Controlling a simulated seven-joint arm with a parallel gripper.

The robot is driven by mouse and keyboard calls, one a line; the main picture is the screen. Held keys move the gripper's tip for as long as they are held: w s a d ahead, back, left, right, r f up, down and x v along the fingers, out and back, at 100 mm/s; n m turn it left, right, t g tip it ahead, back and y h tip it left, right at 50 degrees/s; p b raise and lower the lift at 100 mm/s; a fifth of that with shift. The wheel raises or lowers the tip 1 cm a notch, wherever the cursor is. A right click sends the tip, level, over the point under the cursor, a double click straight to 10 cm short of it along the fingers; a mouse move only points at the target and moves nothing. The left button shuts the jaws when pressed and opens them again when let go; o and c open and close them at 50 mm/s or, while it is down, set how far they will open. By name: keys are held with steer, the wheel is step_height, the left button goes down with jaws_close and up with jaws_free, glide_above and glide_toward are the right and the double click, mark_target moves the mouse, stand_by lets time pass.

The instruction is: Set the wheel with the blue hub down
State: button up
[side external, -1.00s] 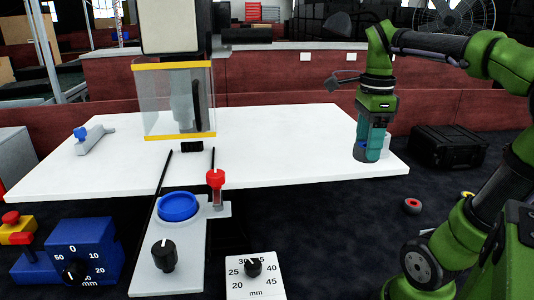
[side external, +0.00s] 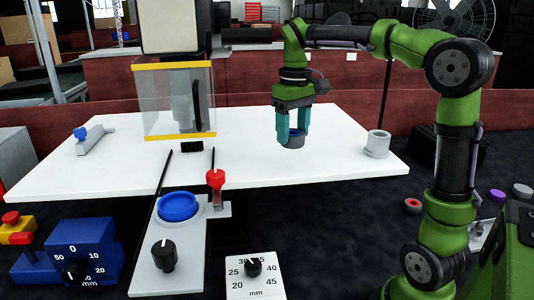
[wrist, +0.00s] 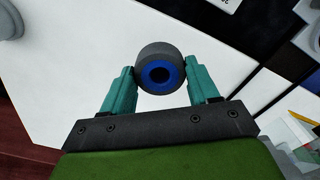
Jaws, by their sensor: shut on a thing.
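The wheel with the blue hub (side external: 292,141) is a dark grey ring held between the teal fingers of my gripper (side external: 293,130), over the right part of the white table. In the wrist view the wheel (wrist: 161,68) sits between the fingertips of my gripper (wrist: 162,83), its blue hub and dark centre hole facing the camera. My gripper points down and is shut on the wheel. Whether the wheel touches the table top is hard to tell.
A grey cup-like holder (side external: 377,145) stands near the table's right corner. The white table (side external: 330,165) is bare around the wheel. A clear guard with yellow edges (side external: 180,100) stands to the left. A red-knobbed clamp (side external: 215,181) and blue disc (side external: 178,206) are in front.

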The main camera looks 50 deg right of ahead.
steer(key=w+a+f+n, duration=0.1)
steer(key=w, duration=0.1)
steer(key=w+a+f+n, duration=0.1)
steer(key=shift+w+a+f, duration=0.15)
steer(key=shift+w+f, duration=0.2)
steer(key=shift+w, duration=0.05)
steer(key=shift+s+a+f, duration=0.1)
steer(key=shift+f, duration=0.2)
steer(key=s+a+f+m, duration=0.1)
steer(key=s+a+m, duration=0.65)
steer(key=m, duration=0.25)
steer(key=s+a+r+n, duration=0.1)
steer(key=a+r, duration=0.1)
steer(key=a, duration=0.6)
step_height(320, 180, up, 8)
steer(key=m, duration=1.5)
glide_above(177, 207)
step_height(177, 207, down, 9)
steer(key=shift+f, duration=0.2)
